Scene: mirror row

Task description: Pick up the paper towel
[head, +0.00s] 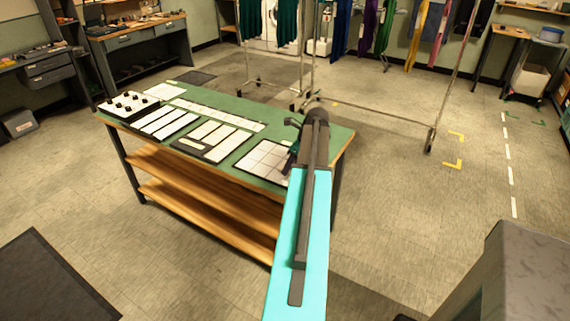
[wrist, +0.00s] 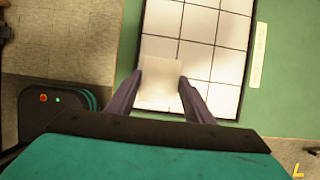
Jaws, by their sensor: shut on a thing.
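The paper towel (wrist: 158,60) is a small cream-white sheet in the wrist view. My gripper (wrist: 160,84) has one dark finger on each side of it and is shut on it. The towel is over the white gridded board (wrist: 196,40) on the green table. I cannot tell whether it touches the board. In the head view the same board (head: 258,157) lies at the table's near right part, left of my arm. My fingers and the towel cannot be made out there.
The green-topped table (head: 205,94) also bears white-panelled boards (head: 212,139) and a board with black knobs (head: 128,104). Clothes racks (head: 375,110) stand behind it. A workbench (head: 140,45) is at the back left. Floor to the table's right is mostly clear.

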